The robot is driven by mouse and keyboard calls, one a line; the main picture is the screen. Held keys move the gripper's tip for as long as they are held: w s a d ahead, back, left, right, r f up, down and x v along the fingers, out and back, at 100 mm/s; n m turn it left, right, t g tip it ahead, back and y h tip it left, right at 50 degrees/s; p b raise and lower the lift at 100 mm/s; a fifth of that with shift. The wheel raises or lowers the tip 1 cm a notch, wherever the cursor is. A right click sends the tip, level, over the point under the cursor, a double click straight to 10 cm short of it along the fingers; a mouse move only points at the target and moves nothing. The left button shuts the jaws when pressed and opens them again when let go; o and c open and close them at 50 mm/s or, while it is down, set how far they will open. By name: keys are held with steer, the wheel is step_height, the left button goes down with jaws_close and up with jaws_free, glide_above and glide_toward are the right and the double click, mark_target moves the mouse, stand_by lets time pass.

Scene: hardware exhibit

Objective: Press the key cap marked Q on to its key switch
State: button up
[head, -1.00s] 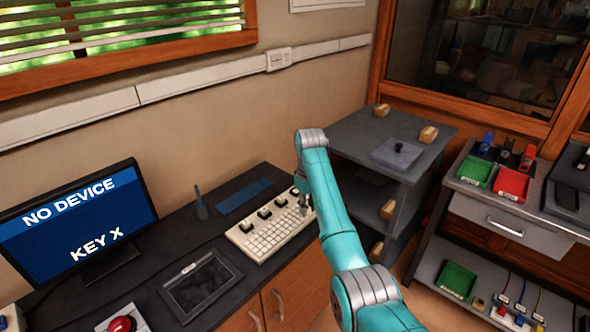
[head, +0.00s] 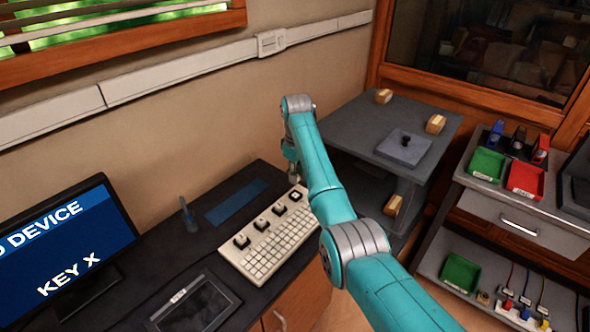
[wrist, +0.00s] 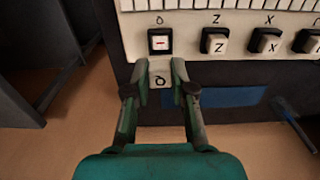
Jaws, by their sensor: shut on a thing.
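The key cap marked Q (wrist: 160,80) is a pale cap with a dark letter. It is between the fingertips of my gripper (wrist: 161,72) in the wrist view. My gripper is shut on it. The bare key switch (wrist: 160,42), dark with a pale centre, is just beyond the fingertips at the end of the row. A letter like Q is printed above it. In the head view my gripper (head: 292,172) hangs near the right end of the cream keyboard (head: 243,262), and that switch (head: 295,196) is uncovered. The cap is too small to make out there.
Capped keys Z (wrist: 214,42) and X (wrist: 265,43) stand beside the switch, with another to their right. A blue strip (head: 236,202) lies behind the keyboard. The monitor (head: 65,245) reads KEY X. A grey shelf unit (head: 350,130) stands right of the desk.

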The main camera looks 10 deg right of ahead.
mark_target(297, 196)
steer(key=shift+f, duration=2.7)
steer(key=shift+s+f, duration=0.1)
steer(key=shift+f, duration=0.25)
steer(key=o, duration=1.3)
steer(key=shift+c, duration=0.2)
steer(key=shift+r, duration=3.5)
